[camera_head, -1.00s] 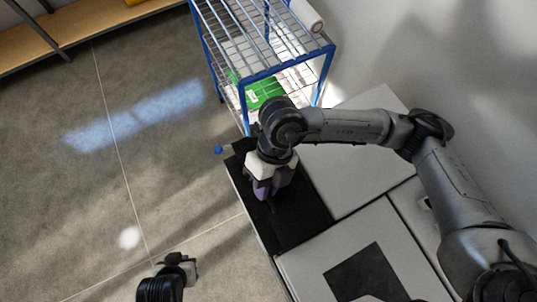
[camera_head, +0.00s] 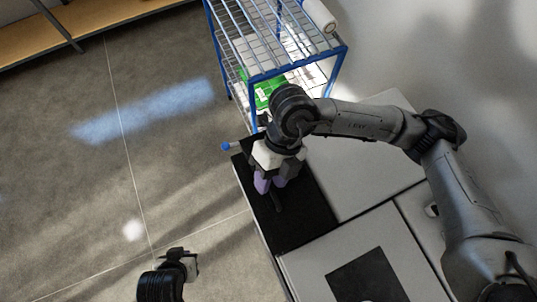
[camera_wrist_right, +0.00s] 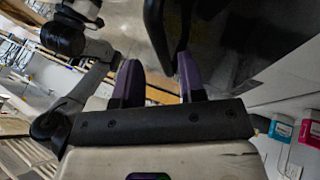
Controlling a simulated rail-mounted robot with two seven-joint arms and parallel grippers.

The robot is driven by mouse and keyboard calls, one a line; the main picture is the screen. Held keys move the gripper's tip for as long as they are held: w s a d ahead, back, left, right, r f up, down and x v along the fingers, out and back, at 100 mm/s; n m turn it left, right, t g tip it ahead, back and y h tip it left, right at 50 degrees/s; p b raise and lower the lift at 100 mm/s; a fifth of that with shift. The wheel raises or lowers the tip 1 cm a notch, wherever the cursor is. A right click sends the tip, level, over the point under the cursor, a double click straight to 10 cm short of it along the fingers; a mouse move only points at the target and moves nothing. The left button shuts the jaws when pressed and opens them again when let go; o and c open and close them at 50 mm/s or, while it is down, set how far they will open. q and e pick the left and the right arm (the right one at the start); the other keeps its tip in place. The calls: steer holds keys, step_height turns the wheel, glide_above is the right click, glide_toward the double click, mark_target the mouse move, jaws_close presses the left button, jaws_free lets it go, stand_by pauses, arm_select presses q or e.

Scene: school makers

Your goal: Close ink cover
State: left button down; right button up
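The white and grey machine (camera_head: 345,185) stands against the wall at the right. A flat black panel (camera_head: 305,215) lies along its left end; I cannot tell if it is the ink cover. My right gripper (camera_head: 271,184) is over this panel, its two purple fingertips apart. In the right wrist view the gripper (camera_wrist_right: 160,82) is open, with a large dark panel (camera_wrist_right: 225,35) right at its fingertips. I cannot tell whether they touch or whether its edge lies between them. My left gripper (camera_head: 182,262) is low over the floor, away from the machine; its fingers are unclear.
A blue wire rack (camera_head: 285,62) with a green item (camera_head: 262,92) stands just behind the machine. Teal (camera_wrist_right: 280,128) and pink (camera_wrist_right: 309,132) boxes sit at the right of the wrist view. The grey floor (camera_head: 170,165) at left is clear.

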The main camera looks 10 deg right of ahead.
steer(key=v, duration=1.1)
steer(key=shift+w+r+b, duration=0.15)
steer(key=shift+b, duration=0.3)
steer(key=shift+d, duration=0.1)
